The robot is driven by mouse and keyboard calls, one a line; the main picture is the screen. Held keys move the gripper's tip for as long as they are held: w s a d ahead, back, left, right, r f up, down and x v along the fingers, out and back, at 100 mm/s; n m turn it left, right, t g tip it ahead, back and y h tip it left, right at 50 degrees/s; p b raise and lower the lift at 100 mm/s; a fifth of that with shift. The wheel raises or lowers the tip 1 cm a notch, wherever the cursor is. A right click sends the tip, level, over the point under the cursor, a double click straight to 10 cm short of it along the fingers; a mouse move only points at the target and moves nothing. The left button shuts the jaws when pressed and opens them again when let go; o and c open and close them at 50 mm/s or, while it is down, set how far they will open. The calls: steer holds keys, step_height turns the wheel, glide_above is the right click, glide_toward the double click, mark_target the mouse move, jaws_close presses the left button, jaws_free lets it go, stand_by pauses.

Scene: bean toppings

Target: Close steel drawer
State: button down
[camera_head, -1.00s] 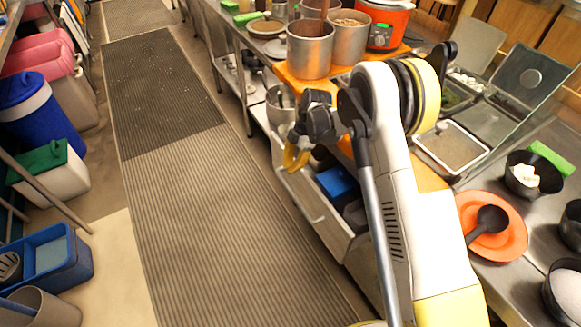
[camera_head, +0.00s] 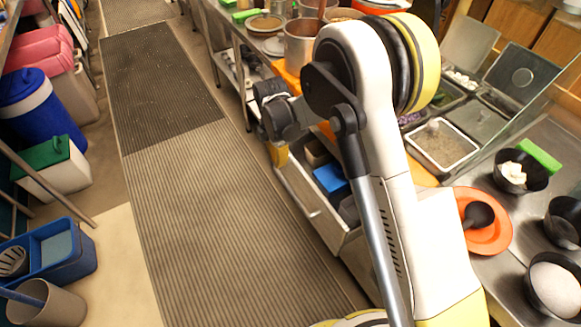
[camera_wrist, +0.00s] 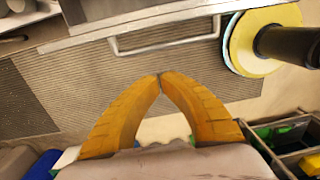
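The steel drawer (camera_head: 312,206) stands open, pulled out from under the counter into the aisle. A blue container (camera_head: 331,180) and other bins sit inside it. In the wrist view, a steel front with a bar handle (camera_wrist: 165,45) shows beyond my fingers; I take it to be the drawer's front. My gripper (camera_head: 281,156) is at the far end of the drawer front in the head view, partly hidden by my wrist. In the wrist view, its yellow fingers (camera_wrist: 160,77) meet at the tips with nothing between them. Contact with the drawer cannot be told.
The ribbed floor mat (camera_head: 215,210) in the aisle is clear. Bins, including a blue drum (camera_head: 38,105) and a green-lidded box (camera_head: 55,165), line the left side. The counter holds a metal pot (camera_head: 300,42), an orange plate (camera_head: 490,235) and black bowls (camera_head: 520,172).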

steer(key=shift+t+h, duration=0.9)
steer(key=f+b, duration=0.1)
steer(key=f, duration=0.2)
steer(key=s+d+f+b, duration=0.1)
steer(key=f+b, duration=0.1)
steer(key=f, duration=0.1)
steer(key=f+b, duration=0.1)
steer(key=f, duration=0.2)
steer(key=shift+s+d+f+b, duration=0.2)
steer(key=shift+d+b, duration=0.2)
steer(key=d, duration=0.1)
steer(key=w+d+b, duration=0.1)
steer(key=w+d, duration=0.1)
steer(key=shift+d+r, duration=0.2)
steer(key=shift+r, duration=0.1)
